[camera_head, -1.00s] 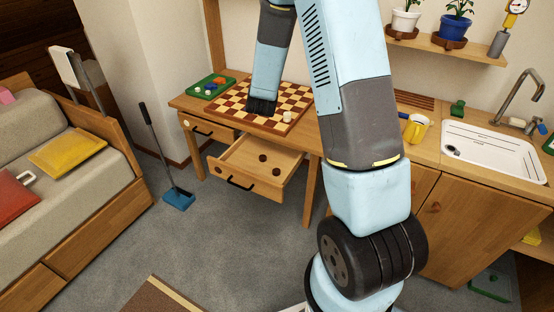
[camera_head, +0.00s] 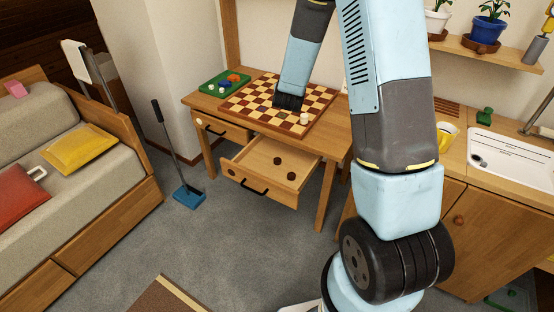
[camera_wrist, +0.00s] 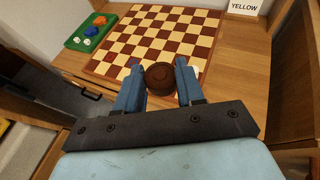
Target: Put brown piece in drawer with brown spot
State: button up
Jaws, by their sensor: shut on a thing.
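My gripper (camera_head: 288,104) is over the checkered board (camera_head: 262,94) on the desk. In the wrist view its blue fingers (camera_wrist: 160,80) are closed on a round brown piece (camera_wrist: 160,76). I cannot tell if the piece touches the board. In the head view the gripper hides it. The open drawer (camera_head: 268,182) below the desk has a dark brown spot (camera_head: 231,172) on its front, left of the handle. Two brown pieces, one (camera_head: 277,161) farther back and one (camera_head: 291,176) nearer, lie inside it.
A white piece (camera_head: 304,119) stands near the board's front right corner. A green tray (camera_head: 225,84) with coloured pieces is at the desk's left. The shut left drawer (camera_head: 224,131) has a white spot (camera_head: 199,121). A blue dustpan (camera_head: 188,196) stands on the floor.

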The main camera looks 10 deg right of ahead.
aim_at(289, 158)
jog(key=z, duration=0.05)
jog(key=i, duration=0.85)
jog(key=u, duration=0.15)
